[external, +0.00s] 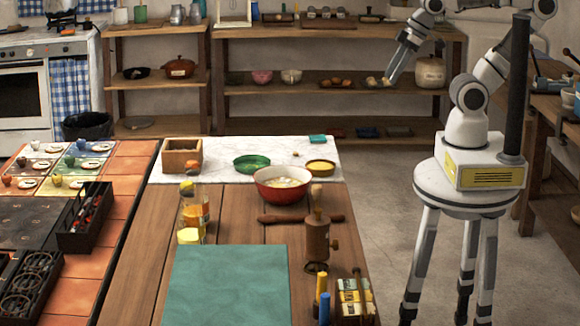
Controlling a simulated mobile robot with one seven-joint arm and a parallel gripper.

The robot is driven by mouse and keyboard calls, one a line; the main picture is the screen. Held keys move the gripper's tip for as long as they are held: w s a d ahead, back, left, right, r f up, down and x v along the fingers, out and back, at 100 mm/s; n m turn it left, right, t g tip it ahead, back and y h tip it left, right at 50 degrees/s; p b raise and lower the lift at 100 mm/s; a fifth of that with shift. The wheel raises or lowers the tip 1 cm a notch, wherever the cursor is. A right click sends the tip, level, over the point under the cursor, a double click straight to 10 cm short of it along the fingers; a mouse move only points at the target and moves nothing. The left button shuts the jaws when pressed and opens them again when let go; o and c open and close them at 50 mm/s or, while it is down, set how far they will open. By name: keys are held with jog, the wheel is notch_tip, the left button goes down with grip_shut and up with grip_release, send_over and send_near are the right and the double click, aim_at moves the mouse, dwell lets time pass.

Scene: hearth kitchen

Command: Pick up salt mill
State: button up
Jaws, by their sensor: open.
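A brown mill-like cylinder (316,241) with a small knob on top and a side fitting stands upright on the wooden table, right of the teal mat. I cannot tell for sure whether it is the salt mill. A small pale wooden piece (317,191) stands by the yellow dish; its kind is too small to tell. My gripper (387,82) is at the upper right, raised and tilted downward, well apart from the table things. It is open, with nothing visible in it.
A red bowl (283,193) with pale contents and a rolling pin (300,219) lie behind the cylinder. A glass jar (194,215), a wooden box (182,157) and a green dish (252,165) stand further left. The teal mat (227,285) is bare.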

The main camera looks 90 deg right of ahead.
jog(key=o, duration=0.3)
